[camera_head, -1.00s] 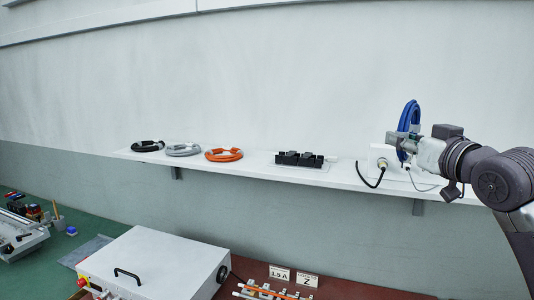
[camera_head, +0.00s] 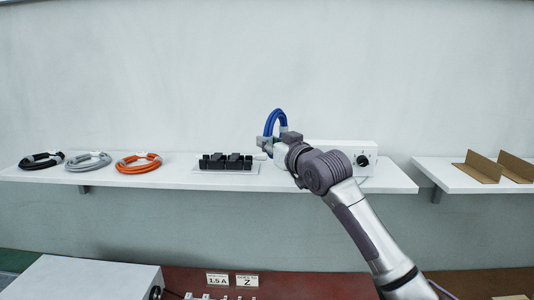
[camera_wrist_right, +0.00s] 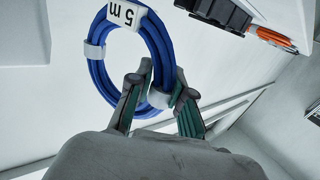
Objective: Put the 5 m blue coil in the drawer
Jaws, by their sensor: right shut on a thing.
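The blue coil (camera_head: 275,122) is held up above the wall shelf in the head view. In the right wrist view the coil (camera_wrist_right: 93,70) carries a white label reading "5 m" and white ties. My right gripper (camera_head: 265,143) is shut on the coil; in the wrist view its fingers (camera_wrist_right: 160,98) close around the lower side of the ring at a white tie. No drawer can be made out. My left gripper is not in view.
The wall shelf (camera_head: 380,183) bears black (camera_head: 41,160), grey (camera_head: 88,161) and orange (camera_head: 138,163) coils, a black block unit (camera_head: 226,162) and a white box (camera_head: 345,155) behind my arm. Another shelf (camera_head: 450,178) at right holds brown angled pieces. A white case (camera_head: 85,278) stands below.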

